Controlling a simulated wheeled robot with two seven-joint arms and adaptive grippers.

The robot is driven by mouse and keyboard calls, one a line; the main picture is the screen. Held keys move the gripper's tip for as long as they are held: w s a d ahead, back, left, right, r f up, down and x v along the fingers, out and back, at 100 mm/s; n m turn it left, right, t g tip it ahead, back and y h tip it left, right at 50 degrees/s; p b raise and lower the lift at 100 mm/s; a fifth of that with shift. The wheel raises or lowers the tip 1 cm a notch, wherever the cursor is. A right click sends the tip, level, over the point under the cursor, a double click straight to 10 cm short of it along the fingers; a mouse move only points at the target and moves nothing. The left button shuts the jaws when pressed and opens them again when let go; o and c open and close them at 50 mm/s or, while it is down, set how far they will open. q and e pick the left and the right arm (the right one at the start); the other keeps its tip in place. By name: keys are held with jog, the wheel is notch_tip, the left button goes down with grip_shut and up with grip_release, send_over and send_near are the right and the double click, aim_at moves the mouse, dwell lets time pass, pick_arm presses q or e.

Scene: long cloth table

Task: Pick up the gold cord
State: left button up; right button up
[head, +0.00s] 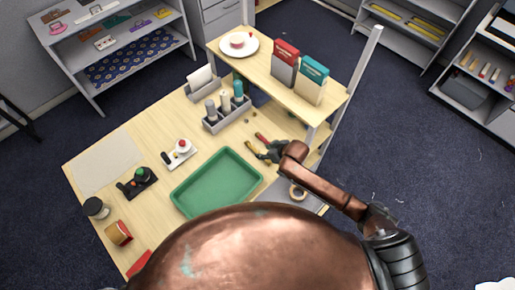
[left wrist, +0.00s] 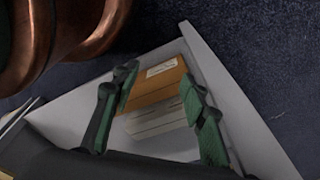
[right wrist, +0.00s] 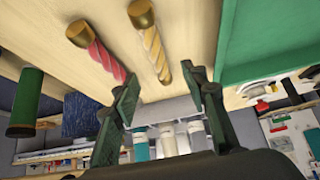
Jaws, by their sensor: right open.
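The gold cord (right wrist: 152,45) is a short twisted piece with a dull gold cap, lying on the pale wood table in the right wrist view. In the head view the gold cord (head: 252,148) is small, beside my right gripper (head: 268,154). A red twisted cord (right wrist: 96,48) with a similar cap lies to its left. My right gripper (right wrist: 164,82) is open, its fingers apart and the cord's end near the gap; I cannot tell whether they touch. My left gripper (left wrist: 158,92) is open and empty in the left wrist view, outside the head view.
The green tray (head: 217,182) sits just left of the cords. A grey caddy with bottles (head: 226,118) stands behind, below a raised shelf with two boxes. Below my left gripper is a grey bin (left wrist: 235,95) with an orange-brown box (left wrist: 158,88).

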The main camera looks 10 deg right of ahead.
aim_at(259, 152)
jog(key=f, duration=0.2)
jog(key=w+f+p, duration=0.1)
jog(key=shift+a, duration=0.3)
jog(key=shift+x, duration=1.15)
jog(key=shift+w+f, duration=0.1)
jog(key=shift+f, duration=0.15)
jog(key=shift+a, duration=0.1)
jog(key=c, duration=1.1)
pick_arm(q)
jog(key=shift+s+r, duration=0.25)
jog(key=shift+s, duration=0.35)
jog(key=shift+s+r, duration=0.2)
jog(key=shift+s, duration=0.4)
pick_arm(e)
grip_shut()
